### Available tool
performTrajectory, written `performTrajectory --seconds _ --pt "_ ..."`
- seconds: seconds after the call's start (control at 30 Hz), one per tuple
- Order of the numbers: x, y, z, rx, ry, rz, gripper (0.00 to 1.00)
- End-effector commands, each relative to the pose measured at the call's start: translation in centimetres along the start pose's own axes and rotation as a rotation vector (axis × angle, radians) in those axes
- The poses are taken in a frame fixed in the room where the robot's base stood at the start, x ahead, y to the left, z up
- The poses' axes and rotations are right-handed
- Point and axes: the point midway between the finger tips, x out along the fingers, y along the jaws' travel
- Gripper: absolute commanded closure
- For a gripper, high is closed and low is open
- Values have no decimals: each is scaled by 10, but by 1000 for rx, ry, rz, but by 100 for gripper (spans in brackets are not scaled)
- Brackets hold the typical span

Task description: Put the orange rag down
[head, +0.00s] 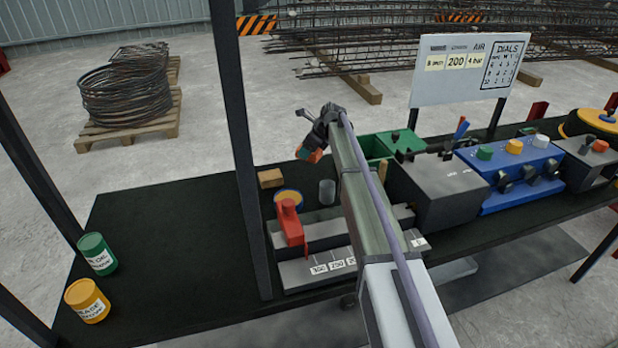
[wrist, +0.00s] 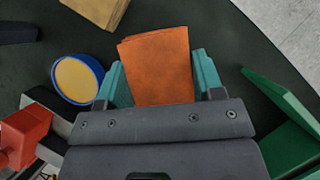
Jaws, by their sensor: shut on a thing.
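The orange rag (wrist: 158,68) is a flat folded piece held between the two teal fingers of my gripper (wrist: 160,85) in the wrist view. My gripper is shut on it. In the head view my gripper (head: 312,148) is at the far end of my arm, above the back part of the dark bench, and the rag (head: 310,155) shows as a small orange patch below it. The rag appears to be above the bench top; the exact height cannot be told.
A green open bin (head: 374,146) stands right of my gripper. A wooden block (head: 271,178), a blue-rimmed yellow dish (head: 288,196), a grey cylinder (head: 327,191) and a red-handled device (head: 290,222) are nearby. A dark post (head: 240,150) rises on the left. The bench's left part is mostly clear.

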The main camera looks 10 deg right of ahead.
Motion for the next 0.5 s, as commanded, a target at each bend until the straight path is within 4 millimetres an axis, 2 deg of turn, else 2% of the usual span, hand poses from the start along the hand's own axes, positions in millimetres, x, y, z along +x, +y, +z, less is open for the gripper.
performTrajectory --seconds 0.03,0.13,0.2,0.33,0.5 --pt "20 0 -12 0 0 0 66" --pt "43 0 -25 -1 0 1 66" --pt "50 0 -29 -1 0 1 66" --pt "48 0 -28 -2 0 2 66" --pt "78 0 -45 -2 1 2 66"
